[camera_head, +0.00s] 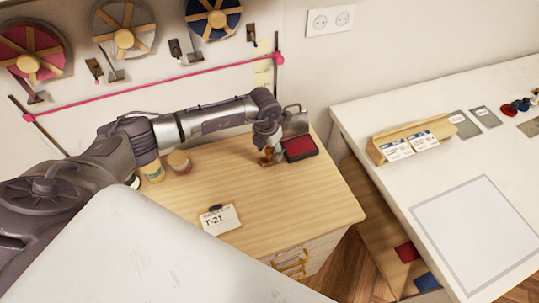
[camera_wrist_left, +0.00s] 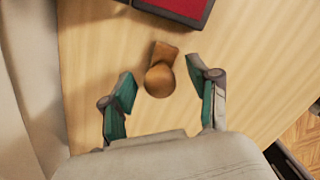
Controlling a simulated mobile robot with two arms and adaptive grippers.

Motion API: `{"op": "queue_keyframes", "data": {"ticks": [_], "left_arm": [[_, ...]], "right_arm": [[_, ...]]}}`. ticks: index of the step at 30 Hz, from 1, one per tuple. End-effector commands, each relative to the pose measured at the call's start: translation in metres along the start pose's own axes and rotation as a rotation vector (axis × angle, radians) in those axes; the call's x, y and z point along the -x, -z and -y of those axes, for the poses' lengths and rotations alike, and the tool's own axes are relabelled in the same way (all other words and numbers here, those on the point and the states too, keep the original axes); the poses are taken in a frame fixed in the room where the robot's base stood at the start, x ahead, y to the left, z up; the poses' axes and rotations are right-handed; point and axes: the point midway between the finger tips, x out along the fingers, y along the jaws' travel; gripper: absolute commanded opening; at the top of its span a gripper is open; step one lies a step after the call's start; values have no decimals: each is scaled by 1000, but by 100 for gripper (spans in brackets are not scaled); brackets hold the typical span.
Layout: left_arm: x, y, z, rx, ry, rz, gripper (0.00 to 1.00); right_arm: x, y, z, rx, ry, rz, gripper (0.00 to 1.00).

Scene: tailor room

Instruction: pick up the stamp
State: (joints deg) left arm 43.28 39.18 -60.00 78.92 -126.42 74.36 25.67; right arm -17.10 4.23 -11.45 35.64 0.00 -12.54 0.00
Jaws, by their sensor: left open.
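The stamp (camera_wrist_left: 160,78) is a small brown wooden piece with a round knob. In the left wrist view it sits between the open fingers of my left gripper (camera_wrist_left: 161,85), near their tips, with visible gaps on both sides. In the head view the stamp (camera_head: 267,155) is partly hidden by my left gripper (camera_head: 271,150), which hangs over the wooden cabinet top (camera_head: 290,195). I cannot tell the exact height of the fingers over the wood. My right gripper is not in view.
A dark ink pad with a red face (camera_head: 300,147) lies right beside the stamp. Jars (camera_head: 179,162) stand to the left, and a T-21 card (camera_head: 221,219) lies in front. A white table (camera_head: 400,110) stands to the right. The cabinet's front right top is clear.

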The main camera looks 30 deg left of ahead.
Motion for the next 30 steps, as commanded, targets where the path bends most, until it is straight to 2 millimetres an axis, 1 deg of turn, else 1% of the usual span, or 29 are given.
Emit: {"op": "queue_keyframes", "data": {"ticks": [2,3,5,12,14,24,28,30], "left_arm": [[0,0,0,0,0,0,61],[0,0,0,0,0,0,59],[0,0,0,0,0,0,49],[0,0,0,0,0,0,9],[0,0,0,0,0,0,0],[2,-1,-1,1,-1,1,0],[9,-2,-1,0,0,4,0],[16,-3,-1,-1,0,5,0]], "right_arm": [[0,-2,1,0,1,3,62],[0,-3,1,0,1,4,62],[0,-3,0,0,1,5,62],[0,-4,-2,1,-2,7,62],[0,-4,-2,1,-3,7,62],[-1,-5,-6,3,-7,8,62],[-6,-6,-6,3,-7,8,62],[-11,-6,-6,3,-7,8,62]]}}
